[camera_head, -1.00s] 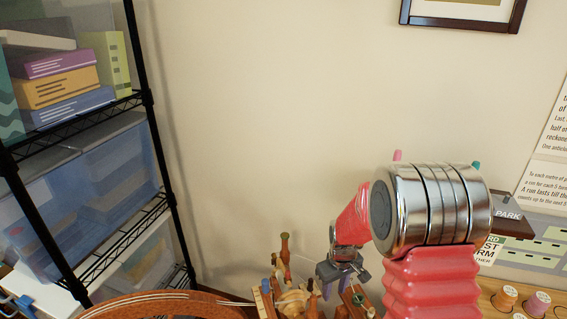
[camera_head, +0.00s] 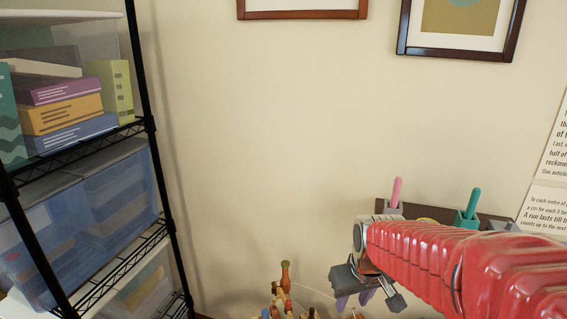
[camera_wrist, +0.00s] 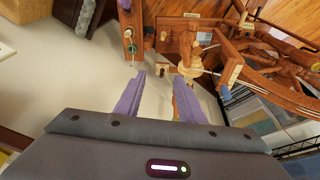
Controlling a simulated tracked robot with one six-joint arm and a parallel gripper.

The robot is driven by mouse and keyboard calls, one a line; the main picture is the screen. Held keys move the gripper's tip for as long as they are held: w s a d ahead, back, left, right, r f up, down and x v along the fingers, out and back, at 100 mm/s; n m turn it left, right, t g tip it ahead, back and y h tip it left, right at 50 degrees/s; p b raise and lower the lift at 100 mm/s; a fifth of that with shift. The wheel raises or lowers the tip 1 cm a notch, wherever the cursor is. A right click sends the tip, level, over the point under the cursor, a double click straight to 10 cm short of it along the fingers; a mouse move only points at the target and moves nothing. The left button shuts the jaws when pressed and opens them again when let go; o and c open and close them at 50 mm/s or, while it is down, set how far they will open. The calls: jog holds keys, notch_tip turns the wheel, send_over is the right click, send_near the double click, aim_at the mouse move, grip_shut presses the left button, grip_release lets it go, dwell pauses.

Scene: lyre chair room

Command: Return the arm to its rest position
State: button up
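My arm, with a ribbed red sleeve, reaches in from the right in the head view. My gripper (camera_head: 354,300) hangs at its end, grey with purple fingers, low in the picture and in front of the wall. In the wrist view, the two purple fingers of my gripper (camera_wrist: 160,78) stand apart with a gap between them, and I see nothing held.
Wooden parts with pegs (camera_head: 285,285) are low in the head view; a wooden frame with rods (camera_wrist: 205,50) shows beyond my fingers in the wrist view. A black wire shelf (camera_head: 150,140) stands left. Pink (camera_head: 396,192) and teal (camera_head: 472,203) sticks stand behind my arm.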

jog(key=s+r+m+t, duration=0.1)
jog(key=s+r, duration=0.3)
jog(key=s, duration=0.4)
jog(key=s+r+m+t, duration=0.1)
jog(key=s+r, duration=0.3)
jog(key=s, duration=0.3)
jog(key=shift+s+r, duration=0.35)
jog(key=shift+s, duration=0.05)
